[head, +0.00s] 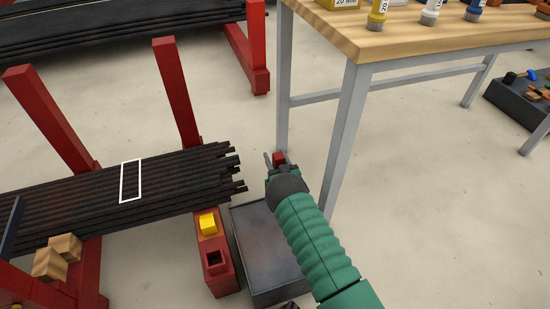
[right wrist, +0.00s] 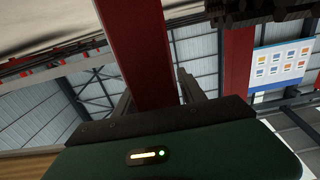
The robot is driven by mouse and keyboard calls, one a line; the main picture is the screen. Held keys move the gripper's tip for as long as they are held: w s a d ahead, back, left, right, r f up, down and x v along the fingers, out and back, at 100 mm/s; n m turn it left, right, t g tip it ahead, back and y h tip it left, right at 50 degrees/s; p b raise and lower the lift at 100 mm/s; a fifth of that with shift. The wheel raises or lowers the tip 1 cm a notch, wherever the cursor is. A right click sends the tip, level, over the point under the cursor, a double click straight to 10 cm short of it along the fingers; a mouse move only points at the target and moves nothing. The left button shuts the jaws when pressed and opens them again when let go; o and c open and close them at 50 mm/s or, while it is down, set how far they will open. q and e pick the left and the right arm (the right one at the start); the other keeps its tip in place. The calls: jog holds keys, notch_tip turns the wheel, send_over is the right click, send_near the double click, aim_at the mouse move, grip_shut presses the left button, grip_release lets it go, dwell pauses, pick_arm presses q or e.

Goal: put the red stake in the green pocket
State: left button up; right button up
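My right gripper (head: 274,162) hangs in front of the workbench, beside the ends of the dark bars, and is shut on the red stake (head: 279,157). Only a small red end of the stake shows in the head view. In the right wrist view the stake (right wrist: 140,50) runs up between the two fingers of the gripper (right wrist: 157,92). I see no green pocket in either view. A red socket with a square dark hole (head: 216,262) stands below the bars, with a yellow block (head: 208,223) behind it. My left gripper is not in view.
A stack of dark bars (head: 75,200) lies on a red rack with upright posts (head: 177,92). A grey bin (head: 265,250) stands under my right arm. The workbench (head: 400,40) is close behind the gripper. Wooden blocks (head: 52,262) sit at lower left.

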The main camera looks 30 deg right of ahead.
jog(key=shift+o, duration=0.7)
jog(key=p+v, duration=0.7)
jog(key=v, duration=0.5)
jog(key=shift+r, duration=0.15)
